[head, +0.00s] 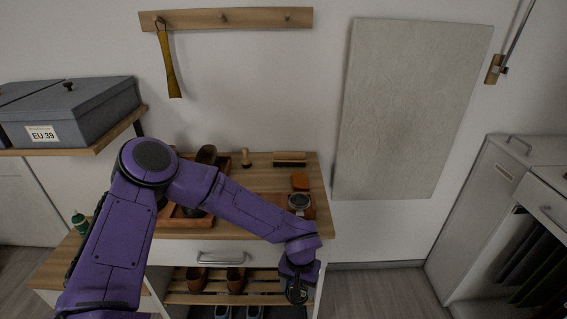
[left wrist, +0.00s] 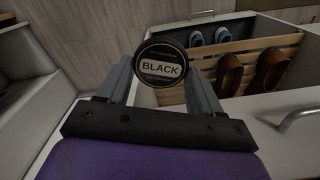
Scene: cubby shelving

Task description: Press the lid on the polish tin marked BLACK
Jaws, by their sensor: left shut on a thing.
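My left gripper (head: 298,268) is in front of the cabinet's right end, below the top's front edge. In the left wrist view it is shut on a round black lid (left wrist: 160,54) with the label BLACK facing the camera. The lid (head: 297,292) also shows as a dark disc in the head view. A small round tin (head: 299,201) with a greyish top face sits on the cabinet top near its right front corner; I cannot read any marking on it. My right gripper is not in view.
The wooden cabinet top (head: 262,181) also bears an orange-brown block (head: 300,181), a brush (head: 289,159) and a wooden tray (head: 180,218), partly hidden by my left arm. Below are a drawer handle (head: 220,258) and slatted racks with brown shoes (head: 235,280). Floor space lies to the right.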

